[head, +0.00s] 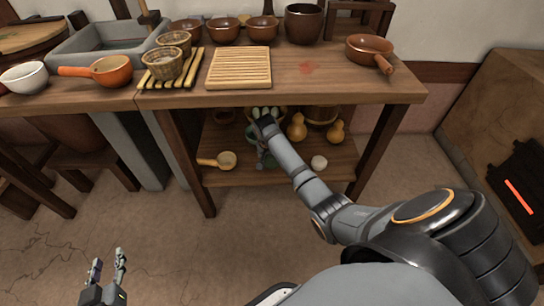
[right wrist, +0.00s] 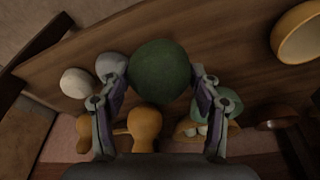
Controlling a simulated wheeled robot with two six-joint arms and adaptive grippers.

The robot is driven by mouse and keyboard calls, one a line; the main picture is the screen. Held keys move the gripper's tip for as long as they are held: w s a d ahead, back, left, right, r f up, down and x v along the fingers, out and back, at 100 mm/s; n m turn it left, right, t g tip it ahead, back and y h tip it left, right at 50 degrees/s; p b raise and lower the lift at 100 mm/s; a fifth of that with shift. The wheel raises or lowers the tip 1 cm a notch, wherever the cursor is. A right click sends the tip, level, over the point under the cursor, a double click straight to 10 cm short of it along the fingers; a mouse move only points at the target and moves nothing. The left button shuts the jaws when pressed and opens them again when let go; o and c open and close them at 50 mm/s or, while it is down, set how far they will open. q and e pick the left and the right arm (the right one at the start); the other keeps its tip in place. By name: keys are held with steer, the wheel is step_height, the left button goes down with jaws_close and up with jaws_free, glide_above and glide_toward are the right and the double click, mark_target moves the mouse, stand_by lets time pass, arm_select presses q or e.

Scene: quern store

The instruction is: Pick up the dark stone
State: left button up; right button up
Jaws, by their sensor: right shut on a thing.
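The dark stone (right wrist: 160,72) is a round, dark green lump between the two fingers of my right gripper (right wrist: 160,82) in the right wrist view. My right gripper is shut on it, one finger on each side, over the lower shelf. In the head view my right arm reaches in under the table top, and its gripper (head: 264,158) and forearm hide most of the stone. My left gripper (head: 108,262) is open and empty at the lower left, low over the floor and away from the table.
On the lower shelf (head: 290,178) are a white ball (head: 319,162), gourds (head: 297,128), a ladle (head: 226,160) and a green thing (head: 250,132). A grey stone (right wrist: 111,66) lies beside the right gripper. The table top (head: 330,85) and legs (head: 367,150) frame the shelf.

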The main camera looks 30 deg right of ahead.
mark_target(273, 162)
steer(key=shift+s+a+r+p, duration=0.15)
steer(key=shift+s+r+p, duration=0.1)
steer(key=shift+r, duration=0.2)
steer(key=shift+s+a+r+p, duration=0.15)
steer(key=shift+s+r+p, duration=0.1)
steer(key=shift+r, duration=0.2)
steer(key=shift+s+a+r+p, duration=0.45)
steer(key=shift+s+r+p, duration=0.15)
steer(key=shift+s+p, duration=0.15)
steer(key=shift+s+a+r+p, duration=0.35)
steer(key=shift+s, duration=0.25)
arm_select(q)
steer(key=s+f+g+p, duration=0.1)
steer(key=s+f+g, duration=0.3)
steer(key=s, duration=0.3)
steer(key=s+f+g+p, duration=0.1)
steer(key=s+f+g, duration=0.4)
steer(key=s+g, duration=0.2)
steer(key=shift+s+f+p, duration=0.2)
steer(key=shift+s+p, duration=0.1)
steer(key=shift+s, duration=0.15)
arm_select(e)
steer(key=s+a+r, duration=0.2)
steer(key=s+a, duration=0.1)
steer(key=s, duration=0.2)
steer(key=shift+s+a+r, duration=0.15)
steer(key=shift+s+r, duration=0.05)
arm_select(q)
steer(key=shift+a, duration=0.1)
